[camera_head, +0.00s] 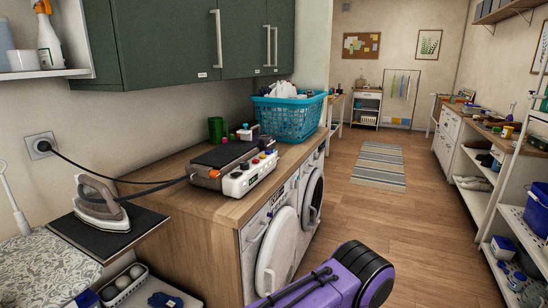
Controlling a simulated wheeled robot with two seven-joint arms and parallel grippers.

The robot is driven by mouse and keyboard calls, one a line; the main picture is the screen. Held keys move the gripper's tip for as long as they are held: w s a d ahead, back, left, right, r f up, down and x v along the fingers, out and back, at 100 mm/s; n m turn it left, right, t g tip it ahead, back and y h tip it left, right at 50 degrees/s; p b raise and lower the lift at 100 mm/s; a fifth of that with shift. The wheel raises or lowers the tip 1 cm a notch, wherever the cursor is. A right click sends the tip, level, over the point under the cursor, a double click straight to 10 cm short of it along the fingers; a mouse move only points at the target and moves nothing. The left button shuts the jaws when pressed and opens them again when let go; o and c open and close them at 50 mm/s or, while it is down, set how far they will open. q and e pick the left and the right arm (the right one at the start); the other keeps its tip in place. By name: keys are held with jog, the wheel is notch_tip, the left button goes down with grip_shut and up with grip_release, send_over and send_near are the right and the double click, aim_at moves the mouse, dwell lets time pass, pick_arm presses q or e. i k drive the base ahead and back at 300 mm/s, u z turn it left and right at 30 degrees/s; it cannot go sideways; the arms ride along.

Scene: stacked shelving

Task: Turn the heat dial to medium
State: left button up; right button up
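A white control box (250,175) with several small coloured knobs or buttons stands on the wooden counter, at the front of a flat dark-topped device (223,153). An orange knob (214,174) shows at the device's near left corner. I cannot tell which of these is the heat dial, nor read any setting marks. A steam iron (102,203) rests on a dark board at the left; no dial can be made out on it. Neither of my grippers is in view. A purple and black link of my arm shows at the bottom centre, apart from the counter.
Dark green cabinets (165,40) hang above. White washing machines (278,245) are under the counter. A cable runs from the wall socket (42,146). The wooden floor at right is open.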

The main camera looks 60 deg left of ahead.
aim_at(244, 166)
jog(key=u, duration=0.35)
jog(key=i, duration=0.85)
jog(key=u, duration=0.7)
